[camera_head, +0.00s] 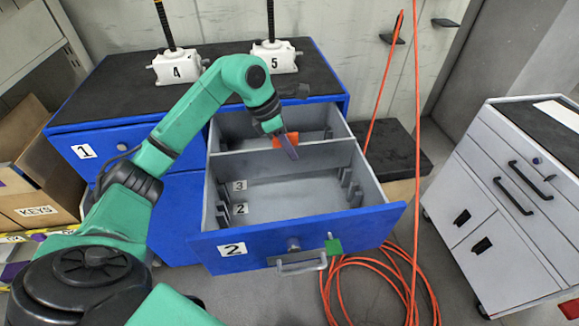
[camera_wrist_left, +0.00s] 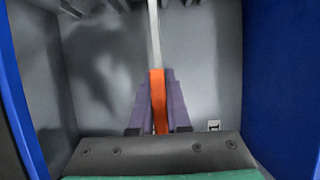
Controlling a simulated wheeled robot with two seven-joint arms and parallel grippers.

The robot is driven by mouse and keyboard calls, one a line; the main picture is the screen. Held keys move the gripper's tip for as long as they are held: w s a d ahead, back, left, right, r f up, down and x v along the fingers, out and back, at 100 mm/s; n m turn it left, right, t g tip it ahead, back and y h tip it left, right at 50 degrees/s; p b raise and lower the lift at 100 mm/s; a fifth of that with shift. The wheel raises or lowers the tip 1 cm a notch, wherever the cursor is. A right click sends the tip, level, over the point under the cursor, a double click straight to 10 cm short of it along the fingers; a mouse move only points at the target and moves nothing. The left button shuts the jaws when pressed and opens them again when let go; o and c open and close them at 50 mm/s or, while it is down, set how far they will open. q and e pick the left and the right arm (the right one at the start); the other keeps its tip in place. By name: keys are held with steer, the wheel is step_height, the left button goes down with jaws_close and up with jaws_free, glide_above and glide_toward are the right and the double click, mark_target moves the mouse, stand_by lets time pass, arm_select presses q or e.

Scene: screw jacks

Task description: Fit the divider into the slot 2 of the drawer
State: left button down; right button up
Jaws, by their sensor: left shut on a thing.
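The blue drawer (camera_head: 375,220) marked 2 is pulled open, with slot labels 3 (camera_head: 239,186) and 2 (camera_head: 240,209) on its left inner side. Slotted holders stand along both side walls. The grey divider (camera_head: 325,153) spans the drawer upright, behind the label 3. Its orange grip (camera_head: 285,140) is between the purple fingers of my left gripper (camera_head: 289,148), which is shut on it. The wrist view shows the orange grip (camera_wrist_left: 158,100) between the fingers and the divider's pale edge (camera_wrist_left: 154,35) beyond. Whether the divider's lower edge touches the floor is hidden. My right gripper is out of view.
Two white screw jacks, 4 (camera_head: 176,68) and 5 (camera_head: 275,58), stand on the black cabinet top. A green piece (camera_head: 333,246) is at the drawer handle. Orange cable (camera_head: 370,265) lies coiled below. A grey cart (camera_head: 525,200) stands right. The drawer's front compartment is empty.

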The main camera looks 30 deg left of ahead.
mark_target(289, 167)
arm_select(q)
step_height(289, 167, down, 6)
steer(key=shift+s+f+p, duration=0.15)
steer(key=shift+p, duration=0.4)
steer(key=shift+f, duration=0.5)
steer(key=c, duration=0.9)
jaws_free()
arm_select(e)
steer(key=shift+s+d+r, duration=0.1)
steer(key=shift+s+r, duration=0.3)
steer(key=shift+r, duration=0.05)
arm_select(q)
steer(key=shift+r, duration=0.3)
steer(key=b+v, duration=0.2)
steer(key=v, duration=0.9)
steer(key=shift+s, duration=0.1)
steer(key=shift+s+a+r, duration=0.1)
steer(key=shift+a+r, duration=0.05)
steer(key=shift+r, duration=0.15)
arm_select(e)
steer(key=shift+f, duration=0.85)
